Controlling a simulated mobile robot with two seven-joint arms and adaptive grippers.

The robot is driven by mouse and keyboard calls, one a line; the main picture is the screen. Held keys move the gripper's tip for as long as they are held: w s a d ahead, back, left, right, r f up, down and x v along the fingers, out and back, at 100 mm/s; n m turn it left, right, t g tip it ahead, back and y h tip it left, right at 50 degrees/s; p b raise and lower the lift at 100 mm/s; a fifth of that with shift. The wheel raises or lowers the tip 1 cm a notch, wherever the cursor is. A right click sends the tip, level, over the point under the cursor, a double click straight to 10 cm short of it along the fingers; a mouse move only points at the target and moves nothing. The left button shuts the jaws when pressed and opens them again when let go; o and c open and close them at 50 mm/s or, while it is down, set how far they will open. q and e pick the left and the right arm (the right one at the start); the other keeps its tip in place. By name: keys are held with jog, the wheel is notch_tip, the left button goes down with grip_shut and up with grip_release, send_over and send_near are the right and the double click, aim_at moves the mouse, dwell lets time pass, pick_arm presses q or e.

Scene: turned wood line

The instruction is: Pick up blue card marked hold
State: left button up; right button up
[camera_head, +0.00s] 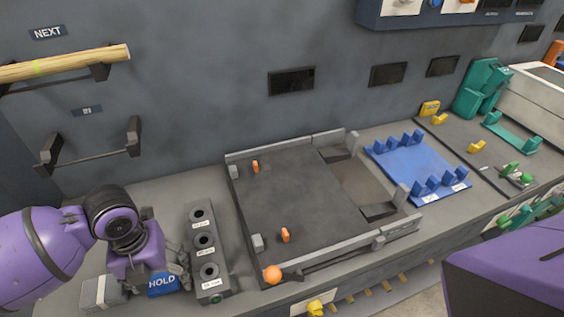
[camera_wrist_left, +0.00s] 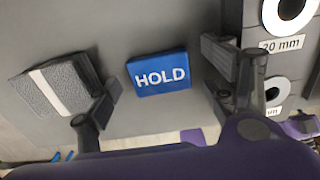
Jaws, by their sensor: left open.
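The blue card marked HOLD (camera_head: 163,284) lies on the grey bench at the lower left of the head view. In the left wrist view the card (camera_wrist_left: 160,75) lies flat, its white lettering readable, between and beyond the two fingers. My left gripper (camera_wrist_left: 165,95) is open and empty over the card, one finger on each side of it, apart from it in the picture. In the head view my left gripper (camera_head: 165,268) hides the card's upper part. My right gripper is not in view.
A grey block with a pale stripe (camera_wrist_left: 52,88) sits left of the card. A gauge block with several round holes (camera_head: 206,250) stands close on the right. A dark framed tray (camera_head: 300,205) and a blue rack (camera_head: 415,165) are farther right.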

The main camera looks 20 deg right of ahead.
pick_arm(q)
jog(key=shift+c, duration=0.4)
jog(key=c, duration=1)
jog(key=shift+o, duration=0.2)
jog(key=shift+r, duration=0.15)
